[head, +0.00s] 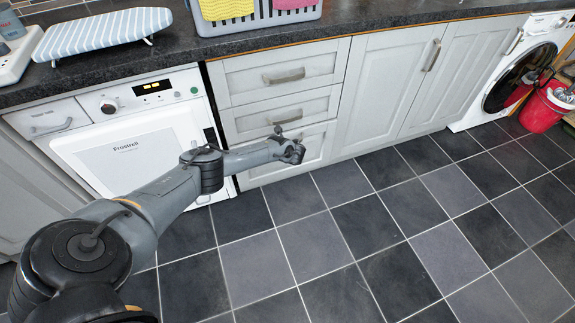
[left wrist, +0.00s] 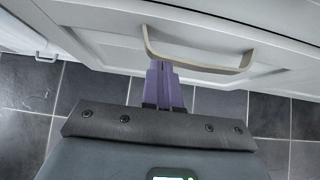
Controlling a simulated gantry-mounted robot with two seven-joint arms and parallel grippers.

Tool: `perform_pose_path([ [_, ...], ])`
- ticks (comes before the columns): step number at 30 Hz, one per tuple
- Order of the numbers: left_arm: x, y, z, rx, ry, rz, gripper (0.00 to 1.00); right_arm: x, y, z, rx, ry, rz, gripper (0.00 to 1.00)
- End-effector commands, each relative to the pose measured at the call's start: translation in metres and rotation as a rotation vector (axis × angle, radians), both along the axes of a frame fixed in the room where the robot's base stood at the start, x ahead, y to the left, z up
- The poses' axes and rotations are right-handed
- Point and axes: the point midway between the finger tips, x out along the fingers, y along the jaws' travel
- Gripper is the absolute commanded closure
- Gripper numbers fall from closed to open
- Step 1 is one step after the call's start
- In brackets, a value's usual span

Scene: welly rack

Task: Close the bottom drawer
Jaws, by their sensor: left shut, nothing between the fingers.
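The bottom drawer (head: 317,145) is the lowest of three in a pale grey unit. Its front looks flush or nearly flush with the drawers above, and I cannot tell if a small gap is left. My left gripper (head: 290,151) is in front of it and covers part of its front and handle. In the left wrist view the purple fingers (left wrist: 161,72) are together and empty, pointing at the drawer front (left wrist: 110,32) just under its bowed metal handle (left wrist: 200,66). I cannot tell whether they touch it. My right gripper is not in view.
The middle drawer (head: 245,123) and top drawer (head: 245,84) look shut. A white Frostrell appliance (head: 125,150) stands left, cupboard doors (head: 380,90) right. A red bucket (head: 541,110) is by the washing machine (head: 505,80). The tiled floor (head: 400,230) is clear.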

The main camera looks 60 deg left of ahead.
Motion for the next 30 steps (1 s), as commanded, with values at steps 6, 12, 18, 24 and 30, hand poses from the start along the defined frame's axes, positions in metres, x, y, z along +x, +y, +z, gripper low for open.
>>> perform_pose_path([
  [6,0.006,0.019,-0.001,0.0,-0.001,-0.001,1.0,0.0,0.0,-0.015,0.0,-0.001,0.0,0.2],
  [12,0.006,0.023,0.0,-0.001,0.0,-0.001,1.0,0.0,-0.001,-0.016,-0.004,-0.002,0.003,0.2],
  [18,0.005,0.023,-0.002,-0.002,0.001,-0.002,1.0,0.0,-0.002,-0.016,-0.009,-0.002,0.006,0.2],
  [24,0.004,0.023,-0.002,-0.002,0.003,-0.002,1.0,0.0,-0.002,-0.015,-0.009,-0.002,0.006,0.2],
  [30,0.0,0.013,0.0,-0.004,0.005,-0.001,1.0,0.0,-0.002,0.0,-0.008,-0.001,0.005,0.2],
])
